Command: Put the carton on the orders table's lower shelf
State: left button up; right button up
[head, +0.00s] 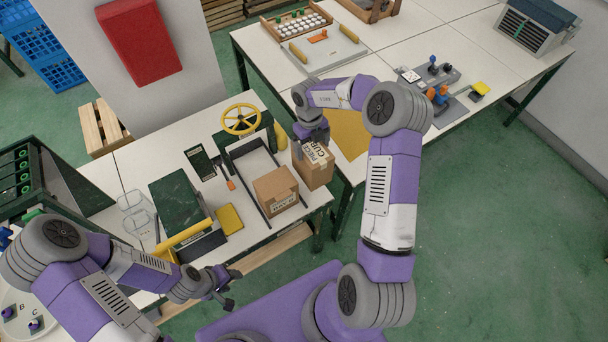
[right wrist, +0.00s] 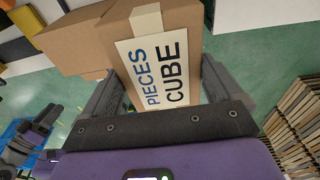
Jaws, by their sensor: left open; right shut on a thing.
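A brown carton (head: 314,168) with a white label reading "PIECES CUBE" is at the right end of the near table (head: 262,238). My right gripper (head: 311,138) is shut on its upper part. In the right wrist view the labelled carton (right wrist: 194,62) sits between the two fingers. I cannot tell whether its base touches the tabletop. A second brown carton (head: 276,190) stands just left of it on the table. My left gripper (head: 222,286) is open and empty in front of the table's near edge. A wooden lower shelf (head: 278,246) partly shows under this table.
A yellow handwheel (head: 241,119), a dark green box (head: 180,202) and a yellow block (head: 229,219) crowd the near table. A white table (head: 400,40) behind holds trays and a small orange-grey device. Green floor (head: 500,200) is clear at right.

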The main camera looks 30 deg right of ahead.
jog(key=f, duration=0.6)
jog(key=shift+w+f, duration=0.3)
jog(key=shift+f, duration=1.65)
jog(key=o, duration=1.7)
jog(key=shift+f, duration=0.15)
jog(key=r, duration=0.4)
jog(key=w+r, duration=0.1)
jog(key=r, duration=0.7)
jog(key=shift+w+r, duration=0.15)
